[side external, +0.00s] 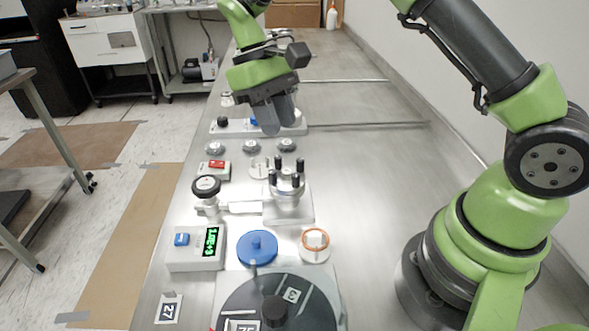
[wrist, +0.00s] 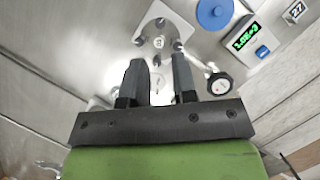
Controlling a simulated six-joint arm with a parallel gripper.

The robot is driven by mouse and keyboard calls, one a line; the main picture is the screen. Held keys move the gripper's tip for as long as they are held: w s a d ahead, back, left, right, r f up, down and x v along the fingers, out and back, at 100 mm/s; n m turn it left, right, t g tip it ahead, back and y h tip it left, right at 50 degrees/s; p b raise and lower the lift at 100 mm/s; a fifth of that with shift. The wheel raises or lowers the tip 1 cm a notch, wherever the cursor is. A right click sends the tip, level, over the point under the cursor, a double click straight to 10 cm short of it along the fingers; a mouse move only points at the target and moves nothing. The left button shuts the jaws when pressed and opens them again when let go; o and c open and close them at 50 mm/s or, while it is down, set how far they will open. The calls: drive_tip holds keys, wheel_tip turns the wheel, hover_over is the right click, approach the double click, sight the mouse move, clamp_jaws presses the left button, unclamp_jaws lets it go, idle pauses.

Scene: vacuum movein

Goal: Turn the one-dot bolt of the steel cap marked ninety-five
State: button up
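My gripper (side external: 270,115) hangs fingers down over the far part of the bench, beyond the steel fitting. In the wrist view, its two dark fingers (wrist: 158,80) stand apart with nothing between them. A steel fitting (side external: 289,210) with several upright black-topped bolts (side external: 286,172) stands mid-bench; it also shows ahead of the fingers in the wrist view (wrist: 157,42). Three small steel discs (side external: 251,147) lie in a row between the fitting and my gripper. I cannot read a ninety-five on any steel part, and no one-dot mark is legible.
A black-knobbed valve (side external: 206,187) joins the fitting's left side. A display box (side external: 197,248), blue disc (side external: 257,247), copper-ringed white part (side external: 315,243) and dark round plate (side external: 310,308) stand nearer. A tag reading 27 (side external: 168,308) lies front left.

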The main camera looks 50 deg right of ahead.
sight(296, 174)
drive_tip(key=x, duration=1)
drive_tip(key=shift+r, duration=0.1)
